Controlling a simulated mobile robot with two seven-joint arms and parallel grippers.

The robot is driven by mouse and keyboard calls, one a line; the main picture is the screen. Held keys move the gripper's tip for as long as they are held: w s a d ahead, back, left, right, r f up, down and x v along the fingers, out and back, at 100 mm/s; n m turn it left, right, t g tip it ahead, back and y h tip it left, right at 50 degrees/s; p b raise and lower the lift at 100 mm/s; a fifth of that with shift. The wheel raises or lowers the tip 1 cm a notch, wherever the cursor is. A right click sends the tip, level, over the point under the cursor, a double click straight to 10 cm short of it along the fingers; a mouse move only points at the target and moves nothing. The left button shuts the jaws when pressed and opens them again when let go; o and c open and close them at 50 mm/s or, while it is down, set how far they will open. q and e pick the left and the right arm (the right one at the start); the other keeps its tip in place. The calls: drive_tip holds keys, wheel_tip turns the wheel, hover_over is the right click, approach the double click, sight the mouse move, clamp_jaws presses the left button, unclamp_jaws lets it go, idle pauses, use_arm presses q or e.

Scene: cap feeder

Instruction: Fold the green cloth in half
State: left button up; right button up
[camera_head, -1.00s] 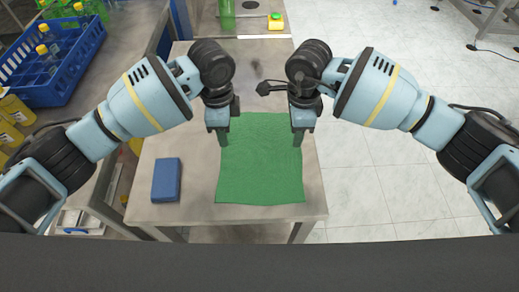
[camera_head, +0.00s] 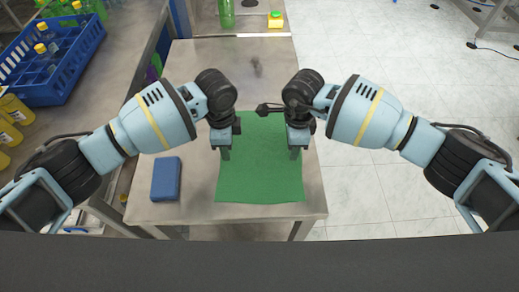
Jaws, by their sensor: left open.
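The green cloth (camera_head: 260,178) lies spread out flat on the metal table, a rough rectangle with its far corners partly hidden by my grippers. My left gripper (camera_head: 225,153) is open and points down over the cloth's left edge, in its far half. My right gripper (camera_head: 295,153) points down over the cloth's right edge, level with the left one. Its fingers show edge-on, so I cannot tell whether it is open or shut. I cannot tell whether either fingertip touches the cloth.
A blue crate (camera_head: 62,88) with bottles stands on the bench at the far left, beside yellow bottles (camera_head: 12,112). A green bottle (camera_head: 226,14) stands at the back. The table's right edge borders open tiled floor.

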use_arm(q)
drive_tip(key=shift+s+f, duration=0.1)
drive_tip(key=shift+f, duration=0.15)
drive_tip(key=shift+c, duration=0.2)
use_arm(e)
drive_tip(key=shift+s+f, duration=0.1)
drive_tip(key=shift+f, duration=0.15)
drive_tip(key=shift+c, duration=0.2)
use_arm(q)
drive_tip(key=shift+f, duration=0.1)
clamp_jaws()
use_arm(e)
drive_tip(key=shift+f, duration=0.1)
clamp_jaws()
use_arm(q)
drive_tip(key=shift+s, duration=0.1)
use_arm(e)
drive_tip(key=shift+s, duration=0.1)
